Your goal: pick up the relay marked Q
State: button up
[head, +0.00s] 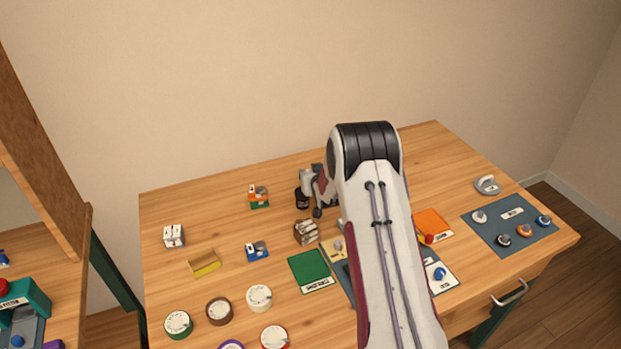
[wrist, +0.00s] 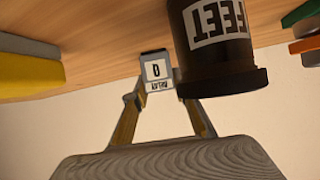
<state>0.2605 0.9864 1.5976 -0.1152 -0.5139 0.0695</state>
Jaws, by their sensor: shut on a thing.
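The relay (wrist: 157,72) is a small grey block with a white label. In the wrist view it appears upside down, with the word RELAY and one letter that looks like Q. My gripper (wrist: 161,98) is shut on it, with a fingertip at each side. The table top is in the upper part of that view; I cannot tell whether the relay touches it. In the head view my gripper is partly hidden by my arm, near the back middle of the table, and I cannot make out the relay there.
A dark cylinder (wrist: 218,45) marked FEET stands close beside the relay; a black object (head: 302,197) shows beside my arm in the head view. A brown block (head: 306,232), a green mat (head: 309,268) and a blue mat (head: 485,238) are nearby.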

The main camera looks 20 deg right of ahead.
jog(key=shift+r, duration=0.15)
jog(key=shift+r, duration=4.9)
